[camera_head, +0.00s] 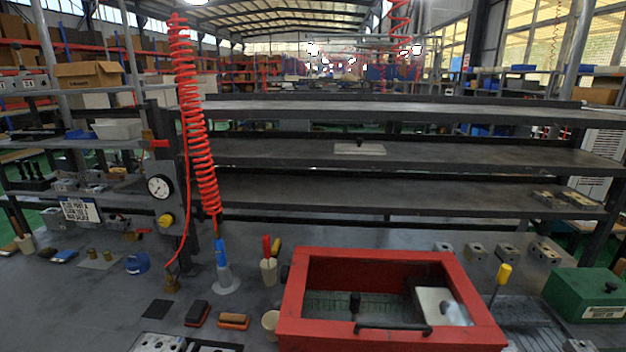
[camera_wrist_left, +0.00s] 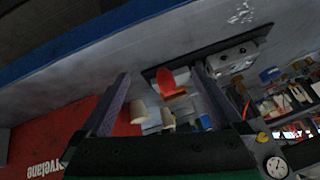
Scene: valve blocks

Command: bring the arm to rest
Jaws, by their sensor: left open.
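My left gripper (camera_wrist_left: 162,80) shows in the left wrist view with its two fingers spread apart. Nothing is held between them. Beyond the fingers are the grey bench top (camera_wrist_left: 60,92), a red-orange object (camera_wrist_left: 172,82) and pale cups (camera_wrist_left: 138,111). How far the fingers are from these is hard to tell. Neither gripper shows in the head view. Several metal valve blocks (camera_head: 476,251) stand in a row at the back right of the bench in the head view.
A red open-topped box (camera_head: 290,330) stands at the front of the bench. A green box (camera_head: 588,293) is at right. A red coiled hose (camera_head: 195,110) hangs left of the dark shelves (camera_head: 400,190). A gauge (camera_head: 159,187) is at left. Small tools and cups crowd the front left.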

